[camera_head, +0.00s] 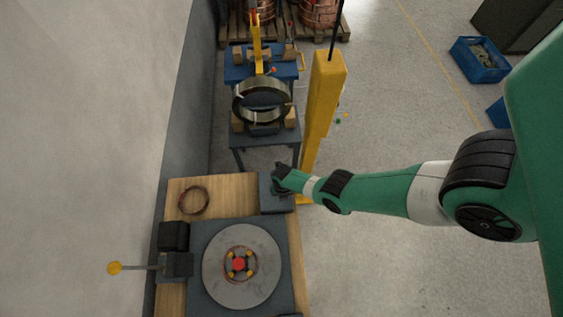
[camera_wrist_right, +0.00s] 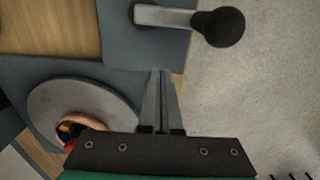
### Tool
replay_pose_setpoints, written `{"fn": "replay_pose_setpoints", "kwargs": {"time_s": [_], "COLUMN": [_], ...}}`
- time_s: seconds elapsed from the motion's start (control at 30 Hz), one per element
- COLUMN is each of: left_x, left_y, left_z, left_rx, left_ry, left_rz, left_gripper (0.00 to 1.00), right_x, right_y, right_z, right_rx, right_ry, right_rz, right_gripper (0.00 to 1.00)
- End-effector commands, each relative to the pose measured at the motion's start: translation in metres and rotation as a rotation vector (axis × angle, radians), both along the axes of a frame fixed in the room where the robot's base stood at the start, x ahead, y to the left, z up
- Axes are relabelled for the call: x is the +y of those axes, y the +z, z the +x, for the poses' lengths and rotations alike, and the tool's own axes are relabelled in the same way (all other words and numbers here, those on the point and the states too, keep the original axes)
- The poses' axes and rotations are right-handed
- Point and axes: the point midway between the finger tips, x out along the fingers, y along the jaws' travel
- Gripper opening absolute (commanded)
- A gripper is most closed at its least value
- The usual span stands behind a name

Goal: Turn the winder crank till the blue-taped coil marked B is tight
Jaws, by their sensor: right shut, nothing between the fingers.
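The winder is a round grey plate (camera_head: 226,291) with a red hub (camera_head: 238,264) and yellow pegs on the wooden bench. A copper-coloured coil (camera_head: 239,247) sits around the pegs; it also shows in the right wrist view (camera_wrist_right: 88,121). I cannot make out blue tape or a letter B. A crank with a pale arm (camera_wrist_right: 165,15) and black knob (camera_wrist_right: 218,27) is on a grey base in the right wrist view. My right gripper (camera_wrist_right: 160,74) is shut and empty, its tips just short of the crank arm. In the head view my right gripper (camera_head: 280,178) covers the crank. My left gripper is not in view.
A loose ring-shaped coil (camera_head: 204,211) lies on the bench (camera_head: 180,187). A rod with a yellow ball (camera_head: 114,268) sticks out at the left. A yellow post (camera_head: 322,110) stands near my right gripper, and a blue table (camera_head: 233,73) behind. Open floor lies right.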

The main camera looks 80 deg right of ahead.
Motion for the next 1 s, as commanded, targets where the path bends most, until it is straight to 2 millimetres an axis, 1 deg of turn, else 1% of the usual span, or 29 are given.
{"fn": "replay_pose_setpoints", "kwargs": {"time_s": [0.2, 0.3, 0.67, 0.77, 1.0], "left_x": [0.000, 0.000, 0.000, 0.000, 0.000], "left_y": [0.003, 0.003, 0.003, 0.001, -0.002], "left_z": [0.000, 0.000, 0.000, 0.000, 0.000], "left_rx": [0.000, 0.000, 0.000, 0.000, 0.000], "left_ry": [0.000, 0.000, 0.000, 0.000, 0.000], "left_rz": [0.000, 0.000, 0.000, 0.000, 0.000], "left_gripper": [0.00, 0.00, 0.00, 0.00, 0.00], "right_x": [-0.015, -0.020, -0.022, -0.027, -0.047], "right_y": [0.001, 0.000, 0.000, -0.001, -0.001], "right_z": [-0.012, -0.016, -0.016, -0.017, -0.023], "right_rx": [0.000, 0.000, 0.000, 0.000, 0.000], "right_ry": [-0.003, -0.001, 0.000, -0.002, -0.002], "right_rz": [0.000, 0.000, 0.000, -0.001, 0.000], "right_gripper": [0.00, 0.00, 0.00, 0.00, 0.00]}}
